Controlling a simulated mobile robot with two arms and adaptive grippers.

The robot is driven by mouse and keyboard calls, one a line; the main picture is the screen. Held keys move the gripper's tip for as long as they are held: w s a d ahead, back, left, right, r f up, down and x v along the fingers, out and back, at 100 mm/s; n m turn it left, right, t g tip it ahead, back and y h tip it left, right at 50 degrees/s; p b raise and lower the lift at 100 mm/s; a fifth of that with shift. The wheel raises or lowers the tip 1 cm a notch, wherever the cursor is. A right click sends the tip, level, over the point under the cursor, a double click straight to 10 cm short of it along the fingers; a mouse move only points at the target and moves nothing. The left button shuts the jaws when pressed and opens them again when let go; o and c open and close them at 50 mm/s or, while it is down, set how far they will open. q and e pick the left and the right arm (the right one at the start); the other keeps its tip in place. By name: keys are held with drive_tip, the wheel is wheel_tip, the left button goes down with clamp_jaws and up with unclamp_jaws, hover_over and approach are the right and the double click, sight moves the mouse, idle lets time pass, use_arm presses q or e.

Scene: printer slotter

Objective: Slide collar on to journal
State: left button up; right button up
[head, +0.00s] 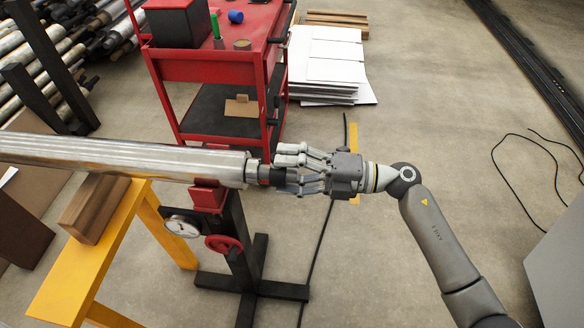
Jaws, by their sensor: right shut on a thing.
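The long silver shaft (130,157) comes in from the left and rests on a red-topped black stand (207,196). Its stepped right end, the journal (253,172), points at my right gripper. My right gripper (283,171) comes in from the right and is shut on a dark ring, the collar (276,175). The collar is at the tip of the journal, in line with it. The fingers hide part of the collar, and I cannot tell whether it is around the journal or only against its end. My left gripper is not in view.
A yellow trestle (97,262) with a wooden block (95,208) stands at the left. The stand has a red handwheel (223,244), a gauge and spread feet. A red tool cart (215,65) is behind. White sheets (326,62) are stacked beside it. Cables lie on the floor.

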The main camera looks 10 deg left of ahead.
drive_tip(key=shift+a, duration=0.25)
drive_tip(key=shift+a, duration=0.2)
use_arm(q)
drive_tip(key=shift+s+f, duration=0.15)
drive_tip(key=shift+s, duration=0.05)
use_arm(e)
drive_tip(key=shift+a, duration=0.2)
drive_tip(key=shift+a, duration=0.2)
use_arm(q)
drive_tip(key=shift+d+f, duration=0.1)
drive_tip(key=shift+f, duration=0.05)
use_arm(e)
drive_tip(key=shift+a, duration=0.15)
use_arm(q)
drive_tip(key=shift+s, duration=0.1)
use_arm(e)
drive_tip(key=shift+a, duration=0.1)
idle(0.5)
drive_tip(key=o, duration=1.1)
